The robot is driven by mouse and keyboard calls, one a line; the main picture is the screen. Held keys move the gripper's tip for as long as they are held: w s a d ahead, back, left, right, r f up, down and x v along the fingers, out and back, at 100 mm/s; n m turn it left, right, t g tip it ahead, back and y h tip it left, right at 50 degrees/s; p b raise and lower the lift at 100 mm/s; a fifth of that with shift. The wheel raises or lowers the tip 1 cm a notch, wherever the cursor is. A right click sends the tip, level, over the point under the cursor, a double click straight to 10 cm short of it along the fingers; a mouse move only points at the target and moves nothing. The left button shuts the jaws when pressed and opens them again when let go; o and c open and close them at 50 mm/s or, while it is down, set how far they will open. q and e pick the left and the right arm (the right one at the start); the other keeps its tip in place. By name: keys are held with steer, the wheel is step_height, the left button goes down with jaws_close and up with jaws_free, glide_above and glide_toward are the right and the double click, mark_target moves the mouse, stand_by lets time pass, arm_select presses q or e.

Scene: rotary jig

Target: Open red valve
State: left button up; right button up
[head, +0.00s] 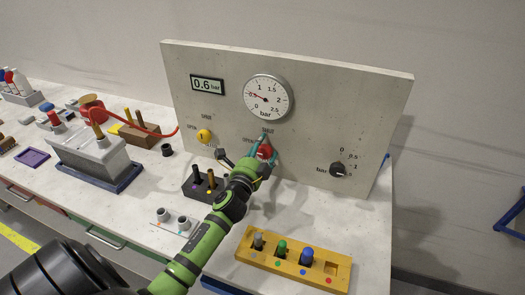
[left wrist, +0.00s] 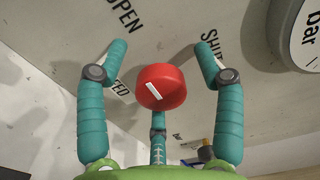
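The red valve (head: 264,151) is a round knob on the upright grey panel, below the pressure gauge. My left gripper (head: 254,157) is in front of it and partly covers it. In the left wrist view the red valve (left wrist: 162,88) faces me, with a white mark set diagonally across it. The teal fingers of my left gripper (left wrist: 161,70) are spread wide around the knob, with visible gaps at both sides. The lower finger is close under the knob; I cannot tell whether it touches. Labels on the panel, including "OPEN", surround the knob. My right gripper is not in view.
The panel has a round gauge (head: 266,97), a display (head: 207,85) reading 0.6 bar, a yellow knob (head: 204,136) and a black dial (head: 338,170). A yellow block (head: 251,257) with coloured pegs and a dark holder (head: 197,191) stand near my arm.

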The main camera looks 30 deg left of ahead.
arm_select(q)
steer(key=shift+d, duration=0.1)
steer(key=shift+s+d+f, duration=0.1)
steer(key=shift+s, duration=0.05)
steer(key=v, duration=1.1)
steer(key=shift+s, duration=0.4)
